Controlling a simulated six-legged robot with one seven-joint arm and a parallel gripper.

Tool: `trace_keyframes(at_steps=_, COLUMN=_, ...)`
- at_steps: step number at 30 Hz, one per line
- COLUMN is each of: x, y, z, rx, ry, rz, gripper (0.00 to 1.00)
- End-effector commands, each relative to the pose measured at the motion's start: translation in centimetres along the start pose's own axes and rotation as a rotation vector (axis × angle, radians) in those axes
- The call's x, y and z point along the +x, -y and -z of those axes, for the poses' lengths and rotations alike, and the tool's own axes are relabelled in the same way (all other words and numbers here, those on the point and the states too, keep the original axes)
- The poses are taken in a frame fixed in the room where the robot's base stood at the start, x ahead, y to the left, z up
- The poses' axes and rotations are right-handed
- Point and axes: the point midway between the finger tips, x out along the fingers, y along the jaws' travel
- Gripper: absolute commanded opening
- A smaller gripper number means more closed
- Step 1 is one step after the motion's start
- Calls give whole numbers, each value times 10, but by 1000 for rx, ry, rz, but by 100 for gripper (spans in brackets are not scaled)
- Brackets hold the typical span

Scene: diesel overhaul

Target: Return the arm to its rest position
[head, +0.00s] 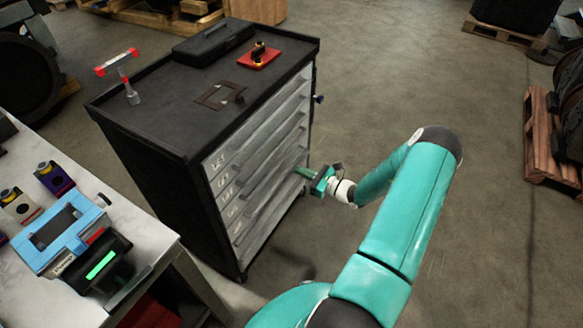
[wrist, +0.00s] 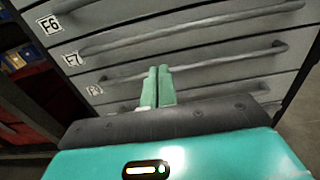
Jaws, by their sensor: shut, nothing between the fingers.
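My gripper (head: 305,173) is at the front of the grey drawer cabinet (head: 256,153), near the right part of its drawer fronts. In the wrist view the two green fingers (wrist: 158,86) are together with nothing between them. They point at the drawer fronts, near a long bar handle (wrist: 190,69). I cannot tell whether the fingertips touch the handle or the drawer front. My teal arm reaches in from the lower right of the head view. All drawers that show look closed.
A workbench (head: 155,237) with a blue frame (head: 63,233) stands at left. Floor (head: 400,80) right of the cabinet is clear.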

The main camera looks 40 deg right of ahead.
Motion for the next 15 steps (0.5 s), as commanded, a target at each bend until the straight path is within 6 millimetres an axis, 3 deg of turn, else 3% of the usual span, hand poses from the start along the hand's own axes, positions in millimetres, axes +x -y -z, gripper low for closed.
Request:
trace_keyframes(at_steps=3, x=-10, y=0, z=0, rx=1, ry=0, rz=1, gripper=0)
trace_keyframes(at_steps=11, x=-12, y=-1, z=-1, rx=-3, ry=-1, rz=-4, gripper=0)
trace_keyframes(at_steps=15, x=-1, y=-13, z=-18, rx=-55, ry=-29, rz=-78, gripper=0)
